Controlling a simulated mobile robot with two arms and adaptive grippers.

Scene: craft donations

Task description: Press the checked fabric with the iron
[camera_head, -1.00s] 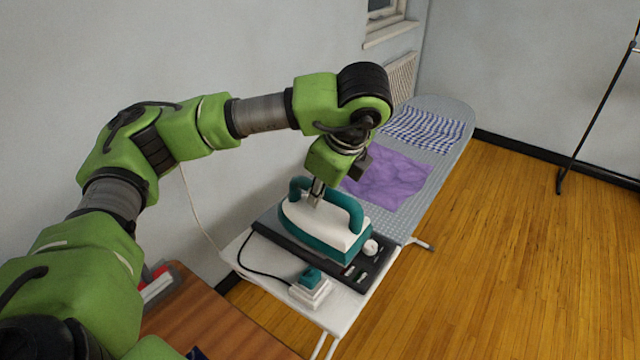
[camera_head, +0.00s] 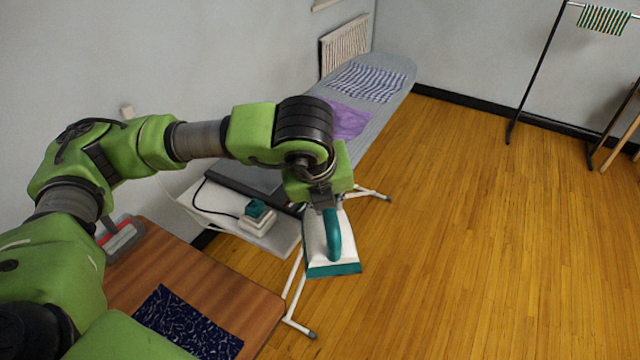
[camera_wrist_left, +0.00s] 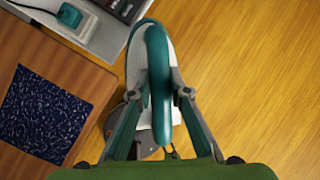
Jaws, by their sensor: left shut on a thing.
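The iron (camera_head: 316,240) is white with a teal handle and teal base edge. My left gripper (camera_head: 324,200) is shut on its handle and holds it in the air beside the ironing board's near end, over the floor. The left wrist view shows the handle (camera_wrist_left: 158,70) between the fingers of the gripper (camera_wrist_left: 160,95). The blue-and-white checked fabric (camera_head: 368,82) lies near the far end of the grey ironing board (camera_head: 392,108). A purple cloth (camera_head: 350,122) lies nearer on the board, partly hidden by my arm. My right gripper is not in view.
A dark iron rest (camera_head: 238,190) and a white-and-teal block (camera_head: 257,217) sit on the board's white end shelf (camera_head: 275,240). A wooden table (camera_head: 190,275) with a dark blue patterned cloth (camera_head: 185,322) stands near left. The floor at right is mostly clear; racks stand far right.

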